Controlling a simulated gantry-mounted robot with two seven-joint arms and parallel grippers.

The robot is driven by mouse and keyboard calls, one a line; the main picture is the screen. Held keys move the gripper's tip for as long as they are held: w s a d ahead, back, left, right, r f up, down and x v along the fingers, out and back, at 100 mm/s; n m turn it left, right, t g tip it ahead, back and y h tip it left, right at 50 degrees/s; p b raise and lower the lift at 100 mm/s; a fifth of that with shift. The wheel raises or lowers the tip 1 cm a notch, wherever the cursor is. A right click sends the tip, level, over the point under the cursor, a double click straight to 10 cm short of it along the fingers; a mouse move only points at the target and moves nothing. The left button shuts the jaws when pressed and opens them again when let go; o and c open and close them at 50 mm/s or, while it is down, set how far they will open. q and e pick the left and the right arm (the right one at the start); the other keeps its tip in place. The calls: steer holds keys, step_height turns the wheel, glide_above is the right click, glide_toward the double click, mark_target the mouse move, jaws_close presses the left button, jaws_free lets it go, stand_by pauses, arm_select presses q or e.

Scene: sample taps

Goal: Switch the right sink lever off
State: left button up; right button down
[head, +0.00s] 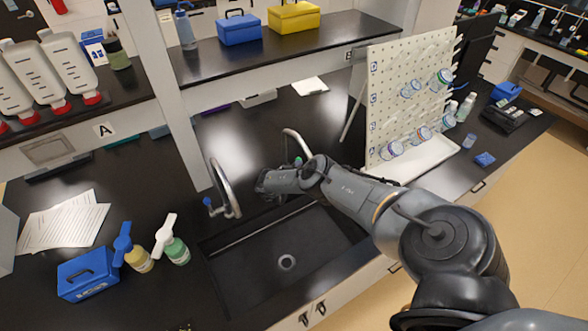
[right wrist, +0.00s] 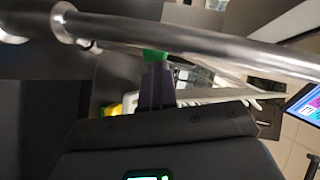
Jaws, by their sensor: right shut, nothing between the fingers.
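The right tap (head: 288,135) is a curved metal spout at the back right of the black sink (head: 245,265). Its small green lever (head: 298,161) shows just behind my right gripper (head: 262,187). In the right wrist view the metal pipe (right wrist: 190,38) crosses the top, and the green lever (right wrist: 155,55) shows just beyond the tips of my dark fingers. My right gripper is shut and empty, close to the lever; I cannot tell whether they touch. The tap's base is hidden behind my right arm. My left gripper is not in view.
The left tap (head: 224,187) with a blue lever (head: 208,202) stands left of my right gripper. A white pegboard (head: 410,90) stands right of the sink. Wash bottles (head: 175,248) and a blue box (head: 88,275) are at the left. A shelf (head: 270,50) runs behind.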

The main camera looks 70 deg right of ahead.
steer(key=shift+f, duration=0.1)
stand_by(0.4)
steer(key=p+v, duration=0.1)
steer(key=v, duration=0.6)
steer(key=shift+a, duration=0.25)
steer(key=shift+w, duration=0.1)
